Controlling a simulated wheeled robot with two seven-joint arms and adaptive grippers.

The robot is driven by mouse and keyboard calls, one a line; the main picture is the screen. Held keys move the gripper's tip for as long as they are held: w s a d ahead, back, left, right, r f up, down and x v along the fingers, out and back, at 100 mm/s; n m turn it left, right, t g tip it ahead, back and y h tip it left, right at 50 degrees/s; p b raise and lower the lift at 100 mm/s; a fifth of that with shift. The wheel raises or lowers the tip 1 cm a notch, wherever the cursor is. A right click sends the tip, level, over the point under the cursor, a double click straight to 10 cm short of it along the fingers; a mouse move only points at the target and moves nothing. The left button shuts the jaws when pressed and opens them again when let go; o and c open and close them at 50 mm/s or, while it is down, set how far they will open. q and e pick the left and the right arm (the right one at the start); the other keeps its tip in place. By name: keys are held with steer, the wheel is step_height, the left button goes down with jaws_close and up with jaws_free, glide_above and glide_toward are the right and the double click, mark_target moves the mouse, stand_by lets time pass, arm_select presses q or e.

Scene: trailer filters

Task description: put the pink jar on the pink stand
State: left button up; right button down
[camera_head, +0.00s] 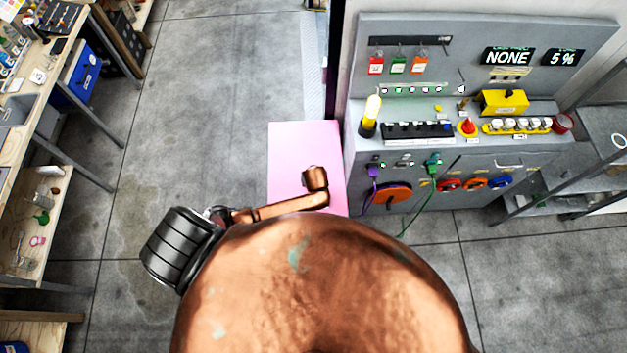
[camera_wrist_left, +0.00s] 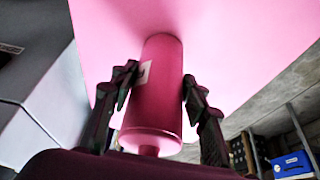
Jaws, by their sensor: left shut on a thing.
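The pink jar (camera_wrist_left: 152,100) is a cylinder with a pale label in the left wrist view. My left gripper (camera_wrist_left: 160,76) is shut on it, one dark finger on each side. The jar's far end meets the pink surface in the picture, with some shading around it; I cannot tell if they touch. The pink stand (camera_head: 285,140) is a flat-topped block left of the grey console in the head view. Its pink face also fills much of the left wrist view (camera_wrist_left: 235,45). The jar and left fingers are not discernible in the head view. My right gripper is not in view.
A grey console (camera_head: 430,145) with plugs, cables and indicators stands right of the stand. A metal shelf (camera_head: 540,208) is farther right. A wooden workbench (camera_head: 50,110) with a blue bin (camera_head: 77,75) is at left. Grey floor lies clear between. A large copper-coloured shape hides the lower middle.

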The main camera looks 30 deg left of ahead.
arm_select(q)
steer(key=shift+s+f, duration=0.15)
steer(key=o, duration=0.8)
steer(key=shift+d, duration=0.1)
steer(key=o, duration=0.5)
steer(key=v, duration=1.2)
